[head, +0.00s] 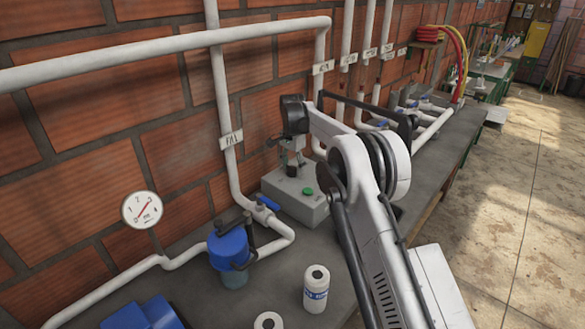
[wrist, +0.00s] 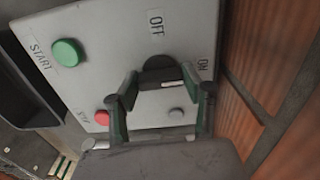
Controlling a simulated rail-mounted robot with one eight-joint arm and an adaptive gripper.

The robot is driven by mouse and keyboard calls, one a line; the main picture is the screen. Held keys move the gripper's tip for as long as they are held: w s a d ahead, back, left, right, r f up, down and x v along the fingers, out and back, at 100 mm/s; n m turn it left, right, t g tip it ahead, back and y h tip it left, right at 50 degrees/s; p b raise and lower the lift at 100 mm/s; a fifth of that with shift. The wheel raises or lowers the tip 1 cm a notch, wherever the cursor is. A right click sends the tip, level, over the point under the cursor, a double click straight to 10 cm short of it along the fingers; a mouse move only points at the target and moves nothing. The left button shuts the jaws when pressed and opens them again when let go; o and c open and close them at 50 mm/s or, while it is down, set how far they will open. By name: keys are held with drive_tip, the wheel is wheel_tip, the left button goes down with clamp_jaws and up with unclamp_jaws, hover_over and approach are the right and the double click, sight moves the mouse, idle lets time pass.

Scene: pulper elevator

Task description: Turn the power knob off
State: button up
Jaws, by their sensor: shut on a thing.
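The power knob (wrist: 160,68) is a dark round knob on a grey control box (wrist: 100,25) in the wrist view. The OFF label (wrist: 156,22) and the ON label (wrist: 203,65) are printed near it. My gripper (wrist: 158,88) has a finger on each side of the knob and is shut on it. The fingers hide part of the knob, and I cannot tell which label it points to. In the head view, the control box (head: 312,212) stands on the bench against the brick wall, and my gripper (head: 291,162) reaches down to its top.
A green START button (wrist: 67,52), a red button (wrist: 102,117) and a small grey button (wrist: 176,113) are on the same panel. In the head view, white pipes (head: 228,140) run along the wall.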

sight(292, 166)
drive_tip(key=n+b, duration=0.1)
drive_tip(key=n, duration=0.2)
drive_tip(key=shift+n+b, duration=0.4)
drive_tip(key=n+b, duration=0.1)
drive_tip(key=n, duration=0.4)
drive_tip(key=n+b, duration=0.1)
drive_tip(key=n, duration=0.3)
drive_tip(key=shift+n, duration=2.4)
drive_tip(key=shift+b, duration=0.3)
drive_tip(key=o, duration=1.2)
drive_tip(key=shift+c, duration=0.2)
wheel_tip(292, 166, up, 12)
